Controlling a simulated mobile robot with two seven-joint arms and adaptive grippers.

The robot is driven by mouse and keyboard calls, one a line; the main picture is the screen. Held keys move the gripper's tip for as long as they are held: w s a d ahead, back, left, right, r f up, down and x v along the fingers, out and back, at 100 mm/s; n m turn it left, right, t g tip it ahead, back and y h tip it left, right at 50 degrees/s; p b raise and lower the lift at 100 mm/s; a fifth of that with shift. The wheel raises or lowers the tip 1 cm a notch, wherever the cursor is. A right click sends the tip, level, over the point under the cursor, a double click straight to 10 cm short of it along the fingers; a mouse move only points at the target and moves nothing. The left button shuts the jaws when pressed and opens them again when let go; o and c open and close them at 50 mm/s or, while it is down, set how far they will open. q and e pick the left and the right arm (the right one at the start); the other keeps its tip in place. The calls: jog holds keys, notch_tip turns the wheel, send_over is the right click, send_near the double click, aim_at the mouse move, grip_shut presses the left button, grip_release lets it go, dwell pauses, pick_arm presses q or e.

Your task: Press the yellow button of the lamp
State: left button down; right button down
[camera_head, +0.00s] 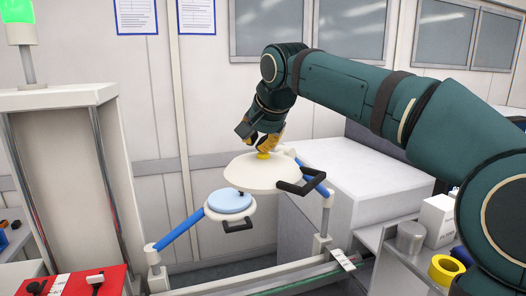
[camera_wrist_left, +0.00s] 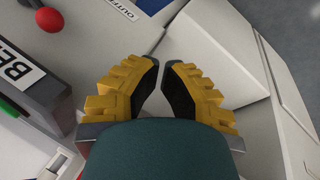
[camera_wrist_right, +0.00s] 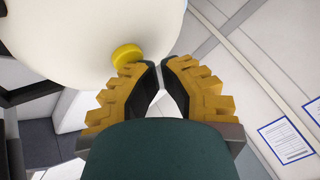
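The lamp is a wide cream dome (camera_head: 262,176) with a dark handle on a blue arm, in the middle of the head view. Its yellow button (camera_head: 263,155) stands on top of the dome. The button also shows in the right wrist view (camera_wrist_right: 127,54), just left of the fingertips. My right gripper (camera_head: 256,143) is over the top of the dome, close to the button, with its fingertips together and nothing between them. I cannot tell whether it touches the button. My left gripper (camera_wrist_left: 162,62) is out of the head view; its fingertips are together and empty.
A smaller lamp with a light blue disc (camera_head: 230,201) hangs at lower left of the dome. A white box (camera_head: 355,180) stands behind at right. A yellow tape roll (camera_head: 445,268) lies at lower right. A red ball knob (camera_wrist_left: 49,20) shows in the left wrist view.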

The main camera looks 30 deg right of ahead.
jog(key=shift+r, duration=0.3)
notch_tip(320, 180, up, 6)
jog(key=p, duration=0.6)
dwell(0.4)
